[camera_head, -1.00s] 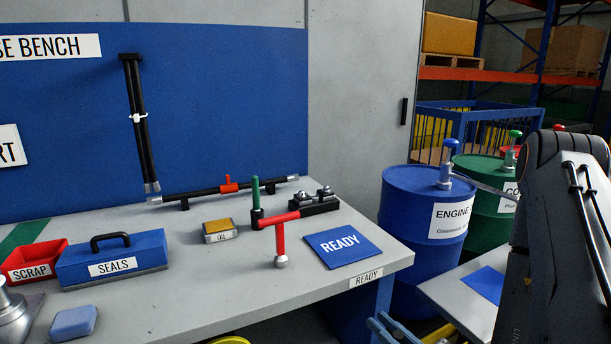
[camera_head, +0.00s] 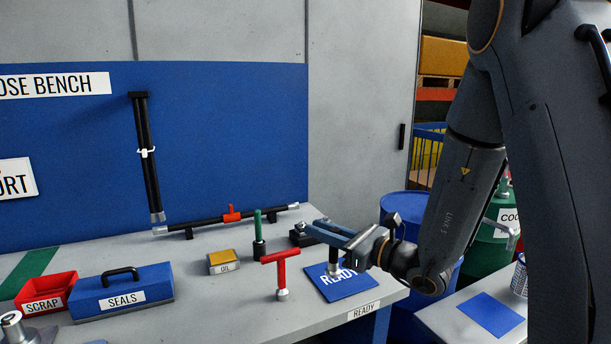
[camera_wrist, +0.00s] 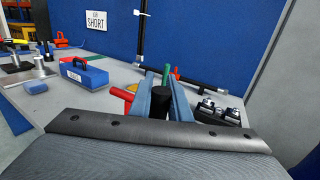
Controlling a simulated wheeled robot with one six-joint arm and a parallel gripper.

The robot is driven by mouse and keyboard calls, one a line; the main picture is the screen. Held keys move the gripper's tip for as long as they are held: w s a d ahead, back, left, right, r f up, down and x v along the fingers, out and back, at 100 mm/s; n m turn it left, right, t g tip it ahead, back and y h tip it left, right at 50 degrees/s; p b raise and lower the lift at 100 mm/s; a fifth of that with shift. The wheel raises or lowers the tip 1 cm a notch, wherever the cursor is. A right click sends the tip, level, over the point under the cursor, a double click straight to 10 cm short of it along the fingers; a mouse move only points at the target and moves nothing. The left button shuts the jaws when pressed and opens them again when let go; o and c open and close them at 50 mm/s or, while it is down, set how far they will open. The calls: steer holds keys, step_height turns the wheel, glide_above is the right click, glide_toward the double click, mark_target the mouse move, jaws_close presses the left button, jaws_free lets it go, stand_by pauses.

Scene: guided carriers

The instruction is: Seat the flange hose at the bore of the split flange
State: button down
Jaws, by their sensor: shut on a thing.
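My gripper (camera_head: 328,232) reaches in from the right over the bench's right end, with blue-grey fingers. It is shut on a short dark upright piece with a pale lower end, which I take to be the flange hose (camera_head: 333,262). The hose is over the blue READY mat; I cannot tell whether it touches it. In the wrist view the hose's round black top (camera_wrist: 158,105) shows between the fingers. The split flange (camera_head: 299,238), a dark block, is partly hidden behind my fingers. In the wrist view its bright bolts (camera_wrist: 216,108) show to the right of the fingers; its bore is not clear.
A red T-handled tool (camera_head: 281,270) and a green-handled tool (camera_head: 258,235) stand close left of my gripper. A black hose with a red clip (camera_head: 232,214) lies behind. An oil block (camera_head: 223,262), SEALS box (camera_head: 122,292) and SCRAP bin (camera_head: 45,290) are farther left.

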steer(key=shift+n+g+y, duration=0.3)
steer(key=shift+n+g, duration=0.1)
steer(key=w+r, duration=0.1)
steer(key=a+r, duration=0.1)
steer(key=w+a+r, duration=0.1)
steer(key=r, duration=0.1)
steer(key=shift+w+a, duration=0.2)
steer(key=shift+w, duration=0.1)
